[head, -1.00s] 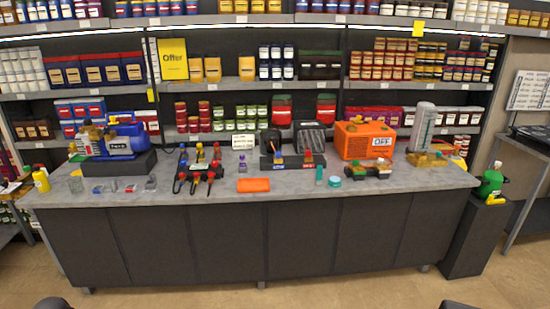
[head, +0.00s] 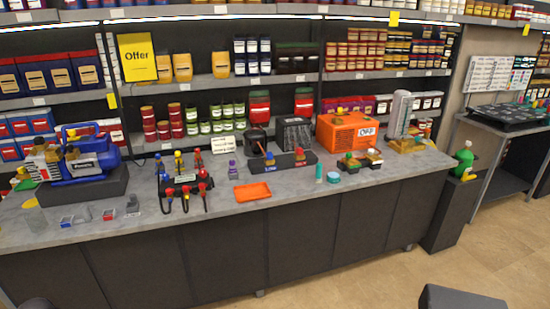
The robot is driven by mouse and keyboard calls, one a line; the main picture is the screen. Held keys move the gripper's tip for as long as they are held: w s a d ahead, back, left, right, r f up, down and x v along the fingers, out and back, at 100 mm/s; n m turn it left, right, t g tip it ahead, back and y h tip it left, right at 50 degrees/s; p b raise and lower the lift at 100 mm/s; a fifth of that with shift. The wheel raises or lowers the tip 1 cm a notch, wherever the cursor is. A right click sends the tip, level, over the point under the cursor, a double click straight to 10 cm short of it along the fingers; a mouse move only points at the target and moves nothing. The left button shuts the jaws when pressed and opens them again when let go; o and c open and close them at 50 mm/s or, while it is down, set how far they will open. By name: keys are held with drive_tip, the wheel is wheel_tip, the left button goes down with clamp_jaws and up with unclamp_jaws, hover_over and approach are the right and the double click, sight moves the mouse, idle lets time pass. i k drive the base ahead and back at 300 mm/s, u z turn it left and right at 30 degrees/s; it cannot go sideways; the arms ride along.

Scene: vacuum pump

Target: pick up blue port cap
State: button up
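I cannot tell for sure which small blue part is the blue port cap. A small blue piece (head: 270,157) shows on the black block behind the orange tray, on its left part, beside a red piece (head: 299,153) on the right part. Another small blue item (head: 67,222) sits at the front left of the counter, near a blue pump (head: 92,164). My gripper is not in view.
The long grey counter (head: 225,201) carries an orange tray (head: 253,192), a rack of hoses with coloured ends (head: 186,184), an orange case (head: 346,134) and a teal round tin (head: 333,177). Stocked shelves stand behind. Floor (head: 385,275) is open in front at the right.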

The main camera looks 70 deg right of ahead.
sight(269, 156)
drive_tip(key=z, duration=0.35)
drive_tip(key=i, duration=0.65)
drive_tip(key=z, duration=0.9)
drive_tip(key=i, duration=0.55)
drive_tip(key=z, duration=0.6)
drive_tip(key=i, duration=0.75)
